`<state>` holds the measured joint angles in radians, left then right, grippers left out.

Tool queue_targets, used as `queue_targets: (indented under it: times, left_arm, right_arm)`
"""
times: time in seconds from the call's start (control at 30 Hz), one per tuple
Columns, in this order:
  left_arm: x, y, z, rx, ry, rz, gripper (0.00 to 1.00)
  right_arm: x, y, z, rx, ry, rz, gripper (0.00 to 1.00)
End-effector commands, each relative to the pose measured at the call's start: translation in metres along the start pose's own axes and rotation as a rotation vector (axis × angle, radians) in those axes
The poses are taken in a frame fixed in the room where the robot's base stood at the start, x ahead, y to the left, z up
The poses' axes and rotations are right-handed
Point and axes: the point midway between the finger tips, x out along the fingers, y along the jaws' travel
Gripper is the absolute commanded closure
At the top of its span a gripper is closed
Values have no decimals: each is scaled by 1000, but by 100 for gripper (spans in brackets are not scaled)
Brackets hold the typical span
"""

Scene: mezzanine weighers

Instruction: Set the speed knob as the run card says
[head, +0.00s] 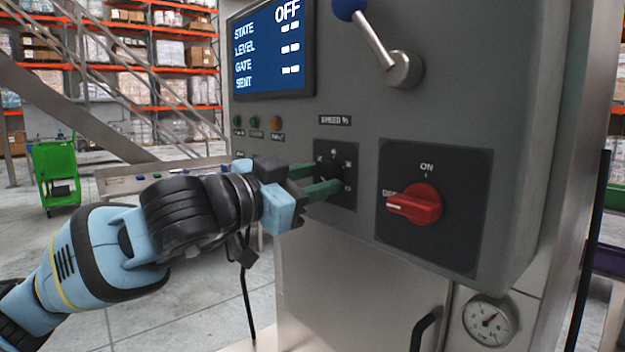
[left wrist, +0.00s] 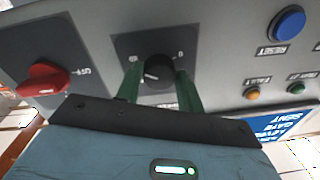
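The black speed knob (head: 331,166) sits on a dark plate under the "SPEED %" label (head: 335,120) on the grey control panel. My left gripper (head: 326,179) reaches it from the left, its green fingers at the knob. In the left wrist view the knob (left wrist: 158,71) lies between the two fingertips (left wrist: 158,78), one on each side, with slight gaps seeming to show. A white pointer mark shows on the knob's face, but the scale numbers are too small to read. I see no readable run card. My right gripper is out of view.
The red main switch (head: 415,204) right of the knob points to OFF. The screen (head: 272,48) reads OFF. A blue-tipped lever (head: 378,40) is above, a pressure gauge (head: 489,322) below. A green cart (head: 58,172) and a bench (head: 130,184) stand behind my arm.

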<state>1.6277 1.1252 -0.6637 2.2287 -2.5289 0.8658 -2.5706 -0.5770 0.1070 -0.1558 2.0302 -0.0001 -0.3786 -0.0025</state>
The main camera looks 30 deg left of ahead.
Motion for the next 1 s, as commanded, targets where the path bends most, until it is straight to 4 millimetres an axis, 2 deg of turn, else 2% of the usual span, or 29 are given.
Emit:
queue_targets:
  times: [0.03, 0.13, 0.53, 1.0]
  left_arm:
    - [0, 0, 1, 1, -1, 0, 56]
    - [0, 0, 0, 0, -1, 0, 43]
    - [-6, -1, 1, -1, 0, -1, 42]
    - [-67, 0, 2, 0, -2, -2, 42]
  right_arm:
    - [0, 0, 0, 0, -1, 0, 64]
    - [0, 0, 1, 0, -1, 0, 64]
    - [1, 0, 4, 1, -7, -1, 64]
    - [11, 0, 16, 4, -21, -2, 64]
